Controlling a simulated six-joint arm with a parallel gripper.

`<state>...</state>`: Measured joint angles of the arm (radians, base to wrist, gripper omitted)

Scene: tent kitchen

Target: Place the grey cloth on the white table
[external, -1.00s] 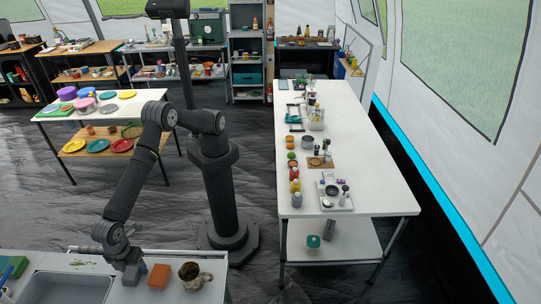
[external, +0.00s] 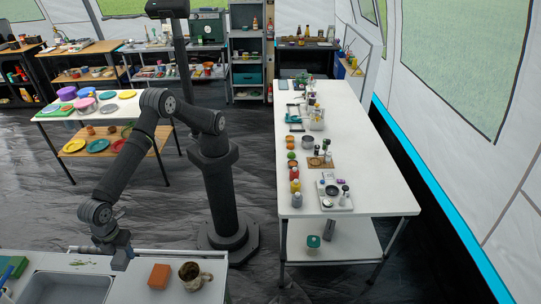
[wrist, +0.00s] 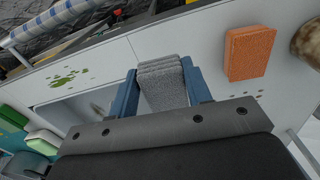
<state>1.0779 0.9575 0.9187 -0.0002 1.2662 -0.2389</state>
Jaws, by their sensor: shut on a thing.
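The grey cloth (wrist: 162,85) is a folded, textured piece held between the two blue fingers of my gripper (wrist: 162,88) in the wrist view. In the external view my gripper (external: 121,262) is above the sink counter, left of the orange sponge, and the cloth is hard to make out there. The gripper is shut on the cloth, which appears lifted off the counter. The long white table (external: 365,170) stands right of my arm, with items along its left side and bare surface on its right side.
The orange sponge (external: 159,276) and a brownish mug (external: 191,272) sit on the counter beside the sink (external: 66,287). Another white-topped table (external: 135,104) with colourful plates and bowls stands at the back left. Bottles, jars and a tray line the long table's left side.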

